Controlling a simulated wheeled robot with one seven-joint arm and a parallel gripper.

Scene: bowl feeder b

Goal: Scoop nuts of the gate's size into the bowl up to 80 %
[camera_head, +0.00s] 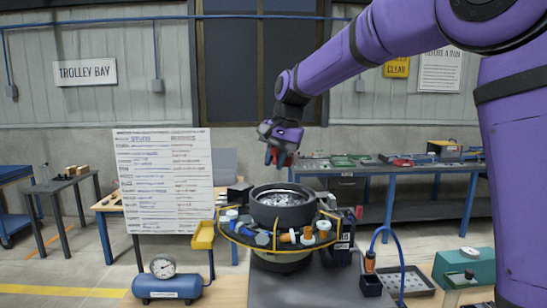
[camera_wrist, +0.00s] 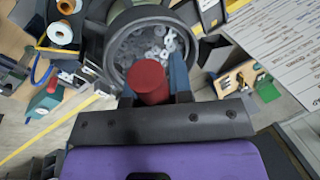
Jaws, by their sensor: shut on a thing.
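A dark round bowl (camera_head: 283,213) stands on the feeder with loose grey metal pieces (camera_head: 283,199) in it. The wrist view shows the bowl's rim (camera_wrist: 104,48) and the pieces (camera_wrist: 145,45), several of them ring-shaped like nuts or washers; their sizes are too small to tell. My gripper (camera_head: 279,158) is above the bowl and apart from it. In the wrist view its blue-grey fingers (camera_wrist: 152,80) are shut on a red cylinder (camera_wrist: 149,82), seen end-on. Whatever is below the cylinder is hidden. I cannot make out a gate.
A yellow-edged ring (camera_head: 245,243) around the bowl carries several orange, white and blue parts. A yellow tray-like piece (camera_head: 203,235) is at its left. A blue tank with a gauge (camera_head: 167,286), a whiteboard (camera_head: 163,180) and a teal box (camera_head: 464,268) stand nearby. A blue hose (camera_head: 373,240) rises at right.

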